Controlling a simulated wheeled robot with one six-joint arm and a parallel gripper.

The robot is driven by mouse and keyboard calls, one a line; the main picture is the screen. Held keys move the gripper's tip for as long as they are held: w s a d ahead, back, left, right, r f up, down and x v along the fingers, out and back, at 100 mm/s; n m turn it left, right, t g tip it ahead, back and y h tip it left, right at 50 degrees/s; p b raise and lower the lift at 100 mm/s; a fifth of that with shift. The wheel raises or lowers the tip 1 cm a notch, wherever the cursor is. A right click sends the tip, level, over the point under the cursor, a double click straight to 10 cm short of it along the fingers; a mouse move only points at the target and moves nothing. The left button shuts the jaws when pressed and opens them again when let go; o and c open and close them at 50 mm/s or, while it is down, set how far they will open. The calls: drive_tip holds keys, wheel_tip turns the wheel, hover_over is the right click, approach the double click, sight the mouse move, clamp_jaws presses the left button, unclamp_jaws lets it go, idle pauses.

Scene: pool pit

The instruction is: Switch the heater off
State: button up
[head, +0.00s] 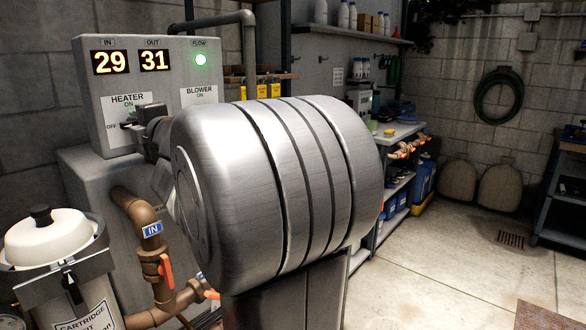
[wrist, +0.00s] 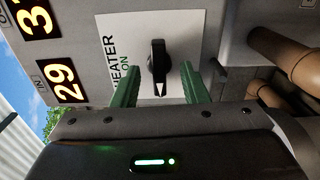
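The heater switch is a black knob (wrist: 158,66) on a white plate (wrist: 138,30) marked HEATER and ON. The plate also shows in the head view (head: 121,104), with OFF at the knob's left. The knob's handle lies level along the panel, across from ON and in line with the OFF side. My gripper (wrist: 160,72) is at the knob, with green fingers on either side and a gap to each. It is open and holds nothing. In the head view my arm partly hides the knob.
The grey panel (head: 78,70) shows IN 29, OUT 31 and a lit green flow lamp (head: 201,60). A blower plate (head: 199,95) is at the right. Brown pipes (head: 150,240) with orange valve handles and a white-lidded cartridge filter (head: 45,240) stand below.

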drive_tip(key=p+v, duration=0.1)
drive_tip(key=v, duration=0.5)
drive_tip(key=shift+s+d, duration=0.15)
idle(1.2)
